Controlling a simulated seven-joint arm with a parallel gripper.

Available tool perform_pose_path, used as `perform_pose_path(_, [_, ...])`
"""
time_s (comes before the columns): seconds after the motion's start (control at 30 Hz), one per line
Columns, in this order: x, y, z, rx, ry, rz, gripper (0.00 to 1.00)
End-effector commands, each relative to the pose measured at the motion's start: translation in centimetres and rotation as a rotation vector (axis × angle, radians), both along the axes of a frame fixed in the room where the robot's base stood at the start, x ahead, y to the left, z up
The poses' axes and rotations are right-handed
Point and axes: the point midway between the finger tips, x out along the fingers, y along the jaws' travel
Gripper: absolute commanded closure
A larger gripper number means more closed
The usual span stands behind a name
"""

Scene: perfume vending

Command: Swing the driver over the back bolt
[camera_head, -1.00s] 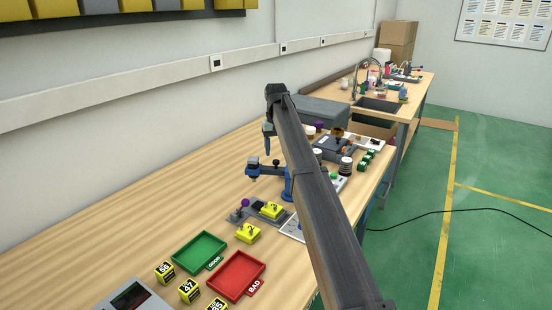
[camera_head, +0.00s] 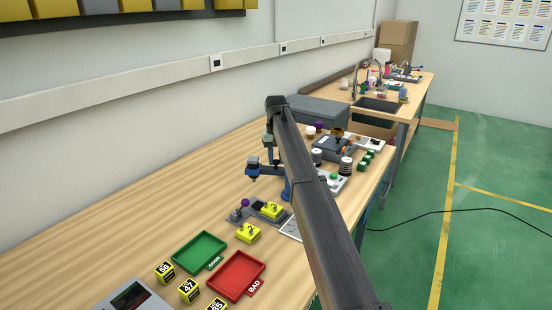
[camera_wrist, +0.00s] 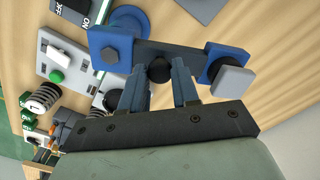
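The driver (camera_head: 253,163) is a small blue head with a tip pointing down, at the left end of a dark swing arm. The arm's blue post (camera_head: 288,188) stands to the right, partly behind my arm. In the wrist view the driver head (camera_wrist: 228,70), with a grey cap, is at the right and the pivot (camera_wrist: 110,44) at the left. A black round knob (camera_wrist: 159,69) sits on the swing arm between them. My gripper (camera_wrist: 160,64) has one finger on each side of this knob; contact is unclear. I cannot make out the back bolt.
A grey fixture (camera_head: 238,215) with a purple knob and a yellow block marked 2 lies in front of the driver. Green (camera_head: 200,253) and red (camera_head: 237,276) trays are nearer. Several devices crowd the right side; the table's left is clear.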

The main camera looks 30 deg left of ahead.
Motion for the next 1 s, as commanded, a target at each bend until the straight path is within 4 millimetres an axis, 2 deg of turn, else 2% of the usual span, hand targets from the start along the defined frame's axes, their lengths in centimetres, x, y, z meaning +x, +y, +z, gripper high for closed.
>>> perform_pose_path(0.03, [0.00,0.00,0.01,0.000,0.000,0.000,0.75])
perform_pose_path(0.3, [0.00,0.00,0.02,0.000,0.000,0.000,1.00])
perform_pose_path(0.77, [-0.11,-0.05,0.02,0.000,0.000,0.013,1.00])
perform_pose_path(1.0, [-0.69,-0.40,0.03,0.000,0.000,0.111,1.00])
